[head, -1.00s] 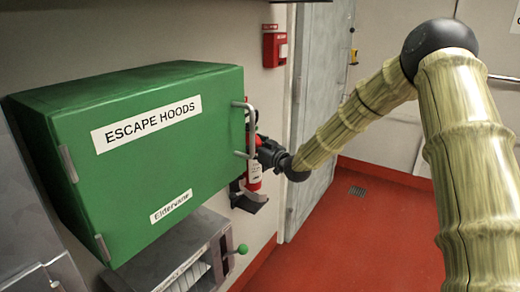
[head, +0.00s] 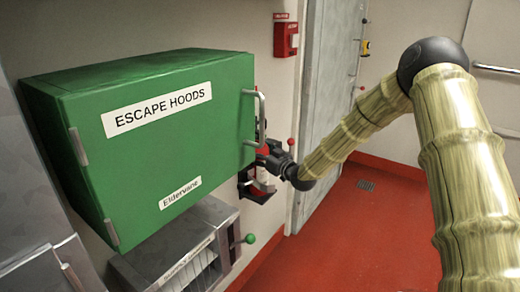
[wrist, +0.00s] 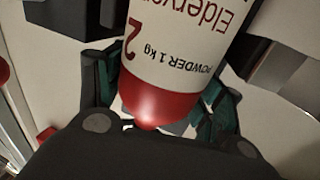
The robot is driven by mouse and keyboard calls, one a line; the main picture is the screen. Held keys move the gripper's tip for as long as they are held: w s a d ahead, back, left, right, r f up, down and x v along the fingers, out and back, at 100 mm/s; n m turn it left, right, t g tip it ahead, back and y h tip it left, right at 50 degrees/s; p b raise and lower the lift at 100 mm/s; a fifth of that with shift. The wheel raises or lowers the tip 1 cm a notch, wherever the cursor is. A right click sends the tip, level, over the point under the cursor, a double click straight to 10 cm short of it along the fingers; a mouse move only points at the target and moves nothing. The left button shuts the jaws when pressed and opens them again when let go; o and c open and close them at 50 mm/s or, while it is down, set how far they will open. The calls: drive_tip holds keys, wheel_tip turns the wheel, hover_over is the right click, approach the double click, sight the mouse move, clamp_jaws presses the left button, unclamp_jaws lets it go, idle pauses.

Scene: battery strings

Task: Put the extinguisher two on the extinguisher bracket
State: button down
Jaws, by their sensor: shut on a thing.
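Extinguisher two (head: 264,177) is a small red cylinder with a white label, partly hidden behind the green cabinet's handle and my gripper in the head view. In the wrist view its label (wrist: 185,45) reads "2" and "POWDER 1 kg", upside down, above a red end. My gripper (head: 270,157) is shut on it, with a finger on either side. The dark extinguisher bracket (head: 257,196) is on the wall beside the cabinet, right at the extinguisher's lower end. The extinguisher looks roughly upright there. I cannot tell whether it is seated.
The green "ESCAPE HOODS" cabinet (head: 150,145) juts out just left of my gripper, its handle (head: 258,118) very close. A grey unit with a green knob (head: 249,238) is below. A red call point (head: 286,38) and a grey door (head: 330,100) are behind. The red floor at right is clear.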

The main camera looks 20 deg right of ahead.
drive_tip(key=shift+r, duration=0.15)
drive_tip(key=shift+c, duration=1.2)
unclamp_jaws()
drive_tip(key=v, duration=1.2)
drive_tip(key=shift+p, duration=0.3)
